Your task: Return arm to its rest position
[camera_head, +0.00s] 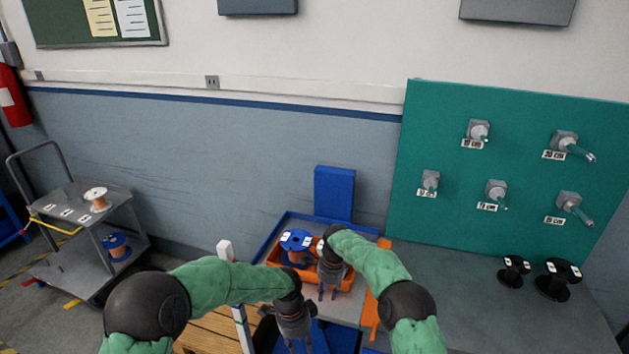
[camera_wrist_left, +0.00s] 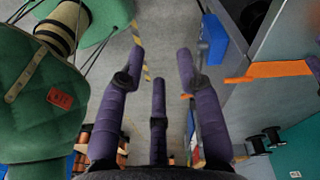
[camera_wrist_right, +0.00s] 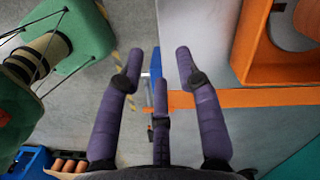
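My right gripper (camera_head: 328,291) hangs with its purple fingers pointing down, in front of the orange bin (camera_head: 347,283). In the right wrist view its fingers (camera_wrist_right: 163,66) are spread, with nothing between them. My left gripper (camera_head: 298,344) hangs lower and nearer, left of the right one, its fingertips near the bottom edge of the head view. In the left wrist view its fingers (camera_wrist_left: 160,66) are spread and empty above the grey floor. Both arms are bent in green sleeves. The right forearm hides part of the bin and bench.
A blue spool (camera_head: 297,242) sits in the orange bin on the grey bench (camera_head: 460,300). Two black spools (camera_head: 557,280) stand at the bench's right.

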